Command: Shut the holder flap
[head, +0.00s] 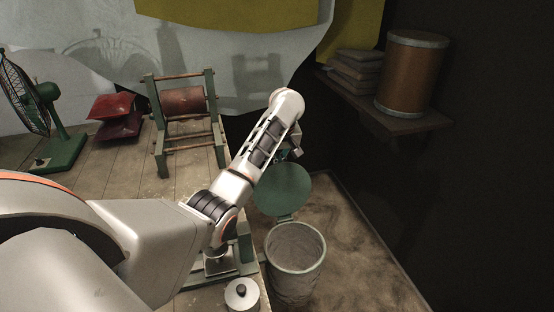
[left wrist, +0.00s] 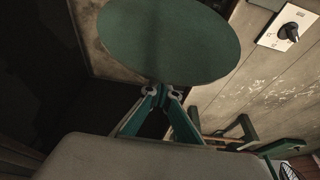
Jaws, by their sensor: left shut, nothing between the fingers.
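The flap looks to be the green round disc (head: 283,187) in the head view. It stands open, tilted up behind the grey bin-like holder (head: 296,262), joined by a short green bracket at the rim. The holder's mouth is uncovered. My left gripper (head: 293,153) hangs just above the disc's far edge, partly hidden by its own arm. In the left wrist view the disc (left wrist: 168,38) fills the upper middle, just beyond the left gripper's (left wrist: 162,90) shut, empty fingertips. I cannot tell whether they touch it. My right gripper is in neither view.
A wooden table (head: 135,180) carries a green roller stand (head: 160,130), red bags (head: 115,112) and a green fan (head: 55,150). A wall shelf (head: 410,122) holds a drum. Floor right of the holder is clear.

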